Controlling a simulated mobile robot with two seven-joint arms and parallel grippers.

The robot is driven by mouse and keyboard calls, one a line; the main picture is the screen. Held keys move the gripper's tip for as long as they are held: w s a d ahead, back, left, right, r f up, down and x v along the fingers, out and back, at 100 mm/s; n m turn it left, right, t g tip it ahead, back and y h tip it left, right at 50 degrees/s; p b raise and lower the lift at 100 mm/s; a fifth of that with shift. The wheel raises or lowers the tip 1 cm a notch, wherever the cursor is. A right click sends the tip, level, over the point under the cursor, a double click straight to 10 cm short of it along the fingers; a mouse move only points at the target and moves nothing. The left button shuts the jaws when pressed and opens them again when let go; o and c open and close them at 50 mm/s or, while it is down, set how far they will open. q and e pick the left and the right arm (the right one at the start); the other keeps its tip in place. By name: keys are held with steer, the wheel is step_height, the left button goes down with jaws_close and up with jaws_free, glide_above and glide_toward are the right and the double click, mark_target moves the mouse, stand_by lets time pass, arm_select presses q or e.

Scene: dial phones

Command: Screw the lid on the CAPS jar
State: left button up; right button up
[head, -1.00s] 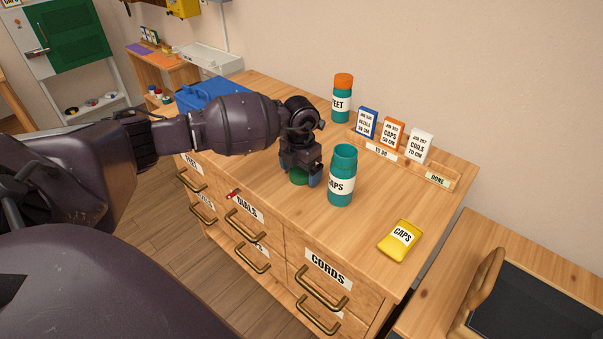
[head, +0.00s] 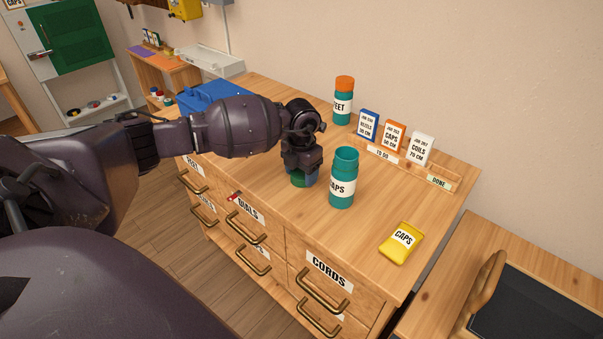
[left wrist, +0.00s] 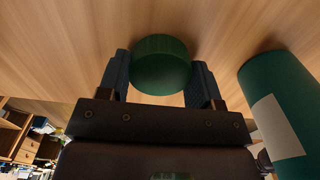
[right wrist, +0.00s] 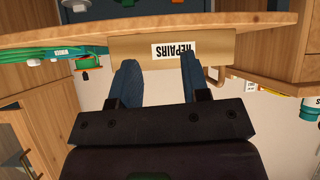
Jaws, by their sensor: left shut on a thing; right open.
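The CAPS jar (head: 342,192) is a teal cylinder with a white label. It stands upright and open-topped on the wooden cabinet top, and shows at the right of the left wrist view (left wrist: 280,110). A green lid (left wrist: 161,62) sits between the fingers of my left gripper (left wrist: 160,80), which is shut on it. In the head view my left gripper (head: 303,178) is low over the cabinet top, just left of the jar and apart from it. My right gripper (right wrist: 157,85) is open and empty, away from the jar and facing a drawer labelled REPAIRS.
A FEET jar (head: 343,104) with an orange lid stands behind. Job cards stand in a wooden rack (head: 410,167) at the back. A yellow CAPS packet (head: 401,243) lies at the front right. A blue box (head: 212,96) is behind my left arm.

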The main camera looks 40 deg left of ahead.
mark_target(301, 173)
arm_select(q)
step_height(301, 173, up, 20)
steer(key=p, duration=0.2)
arm_select(e)
steer(key=shift+s+d+r, duration=0.1)
steer(key=shift+s+r, duration=0.05)
steer(key=shift+r, duration=0.25)
steer(key=shift+s+d+r, duration=0.1)
steer(key=shift+s+r, duration=0.05)
steer(key=shift+r, duration=0.25)
steer(key=shift+d, duration=0.1)
